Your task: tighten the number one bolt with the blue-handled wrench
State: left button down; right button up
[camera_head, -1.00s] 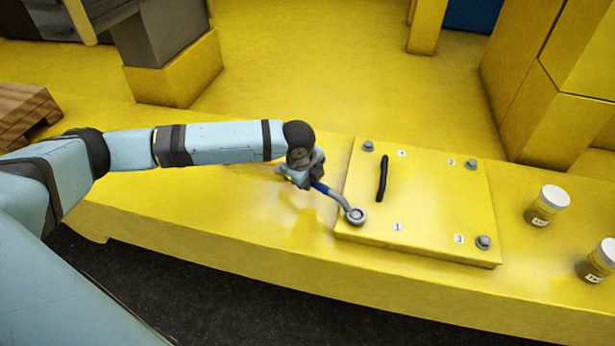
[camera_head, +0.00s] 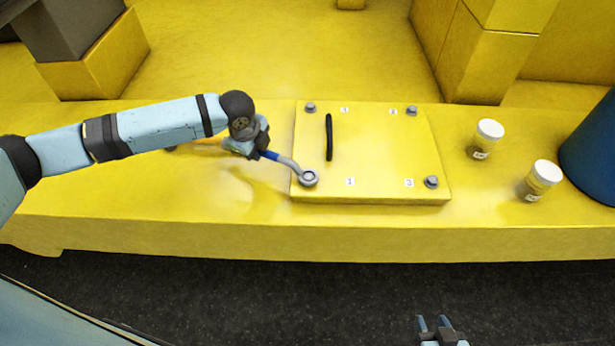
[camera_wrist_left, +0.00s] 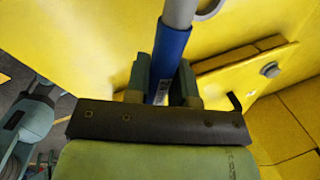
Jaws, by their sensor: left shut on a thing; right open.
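My left gripper (camera_head: 256,146) is shut on the blue handle of the wrench (camera_head: 288,162). The blue handle (camera_wrist_left: 168,58) also shows between the fingers in the left wrist view. The wrench's ring end sits around the number one bolt (camera_head: 309,178), at the near left corner of the yellow plate (camera_head: 375,165), beside the label "1" (camera_head: 349,182). How deeply the ring sits on the bolt I cannot tell. My right gripper (camera_head: 440,322) is open and empty at the bottom edge of the head view, well away from the plate.
Other bolts stand at the plate's far left (camera_head: 310,107), far right (camera_head: 411,111) and near right (camera_head: 431,182) corners. A black handle (camera_head: 329,137) rises from the plate. Two white-lidded jars (camera_head: 487,139) (camera_head: 541,180) and a blue cylinder (camera_head: 592,150) stand to the right.

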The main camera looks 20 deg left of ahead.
pick_arm(q)
jog(key=shift+w+d+m, duration=0.1)
jog(key=shift+w+m, duration=0.2)
jog(key=shift+r, duration=0.1)
jog(key=shift+w+d+m+p, duration=0.1)
jog(key=shift+w+m+p, duration=0.2)
jog(key=shift+w+p, duration=0.15)
dwell(0.4)
jog(key=shift+w+d+m+p, duration=0.15)
jog(key=shift+w+m+p, duration=0.15)
jog(key=shift+w+m, duration=0.1)
jog(key=shift+w+h, duration=0.2)
jog(key=shift+h, duration=0.1)
jog(key=shift+w+d+m, duration=0.15)
jog(key=shift+w+m, duration=0.05)
jog(key=shift+m, duration=0.1)
jog(key=shift+w, duration=0.1)
